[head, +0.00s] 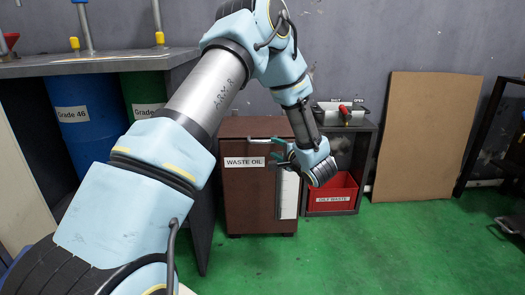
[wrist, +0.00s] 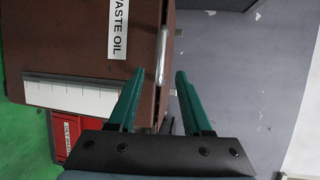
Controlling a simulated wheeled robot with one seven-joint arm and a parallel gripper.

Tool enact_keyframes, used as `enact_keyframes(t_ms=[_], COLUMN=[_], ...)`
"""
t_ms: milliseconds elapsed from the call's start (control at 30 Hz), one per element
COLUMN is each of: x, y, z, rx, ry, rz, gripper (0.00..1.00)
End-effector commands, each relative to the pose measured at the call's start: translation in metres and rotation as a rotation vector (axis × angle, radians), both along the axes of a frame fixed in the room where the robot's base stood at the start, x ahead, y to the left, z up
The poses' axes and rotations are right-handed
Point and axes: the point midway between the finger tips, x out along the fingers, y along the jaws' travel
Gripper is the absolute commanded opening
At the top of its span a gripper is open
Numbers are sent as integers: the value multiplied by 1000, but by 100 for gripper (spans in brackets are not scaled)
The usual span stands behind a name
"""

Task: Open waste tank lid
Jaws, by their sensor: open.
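The waste tank is a brown box (head: 245,205) labelled WASTE OIL, against the wall in the head view. It also fills the upper left of the wrist view (wrist: 60,40), turned sideways. A pale bar handle (head: 258,140) runs along its top front edge; in the wrist view the silver handle (wrist: 162,57) lies just beyond the fingertips, nearer the left finger. My gripper (head: 268,151) has green fingers and is at the tank's upper front. In the wrist view my gripper (wrist: 174,75) is open with nothing between its fingers. The lid looks closed.
A dark shelf (head: 368,145) with a red bin (head: 333,193) stands right of the tank. A brown board (head: 425,135) leans on the wall farther right. Blue (head: 83,130) and green drums (head: 143,95) stand under a bench at left. Green floor in front is clear.

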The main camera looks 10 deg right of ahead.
Motion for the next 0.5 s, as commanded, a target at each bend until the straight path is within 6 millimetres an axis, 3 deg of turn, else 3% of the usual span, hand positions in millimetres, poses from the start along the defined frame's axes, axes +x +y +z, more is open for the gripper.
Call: enact_keyframes(t_ms=[500], x=[82], y=[19], z=[-16], rx=[-5], ry=[0], rz=[3], gripper=[50])
